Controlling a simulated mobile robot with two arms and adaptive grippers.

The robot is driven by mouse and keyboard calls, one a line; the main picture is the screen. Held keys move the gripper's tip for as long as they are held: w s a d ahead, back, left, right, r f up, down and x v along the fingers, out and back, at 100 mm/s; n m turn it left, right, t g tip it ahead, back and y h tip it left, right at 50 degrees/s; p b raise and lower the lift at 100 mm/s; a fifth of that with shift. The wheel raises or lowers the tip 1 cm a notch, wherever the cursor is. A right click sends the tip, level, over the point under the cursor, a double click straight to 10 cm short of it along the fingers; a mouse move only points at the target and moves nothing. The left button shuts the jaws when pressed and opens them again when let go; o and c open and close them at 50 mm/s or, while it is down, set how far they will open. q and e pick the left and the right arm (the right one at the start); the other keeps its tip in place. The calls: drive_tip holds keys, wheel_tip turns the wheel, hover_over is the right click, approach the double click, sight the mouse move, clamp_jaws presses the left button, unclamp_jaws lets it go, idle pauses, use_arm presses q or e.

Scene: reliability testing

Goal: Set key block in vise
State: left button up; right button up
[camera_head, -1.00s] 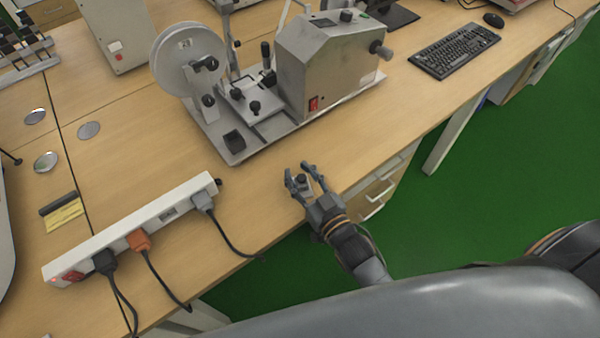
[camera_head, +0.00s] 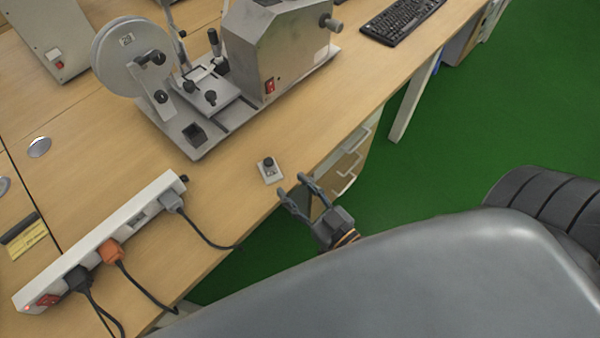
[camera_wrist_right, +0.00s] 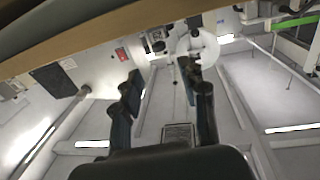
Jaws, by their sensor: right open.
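A small light-grey block with a black knob on top (camera_head: 269,168), which looks like the key block, stands upright on the wooden table near its front edge. My right gripper (camera_head: 294,186) is open and empty. It is just to the right of and below the block in the head view, over the table edge, apart from the block. Its two dark fingers also show spread in the wrist view (camera_wrist_right: 160,85). A metal fixture with black knobs (camera_head: 207,97) sits on the machine's base plate; I cannot tell whether it is the vise. My left gripper is not in view.
The grey machine (camera_head: 275,55) with a reel (camera_head: 128,50) stands behind the block. A white power strip (camera_head: 100,240) with several cables lies left. A keyboard (camera_head: 402,18) is at the back right. The table between block and machine is clear.

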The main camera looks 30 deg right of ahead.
drive_tip(key=shift+s+d, duration=0.15)
drive_tip(key=shift+s, duration=0.35)
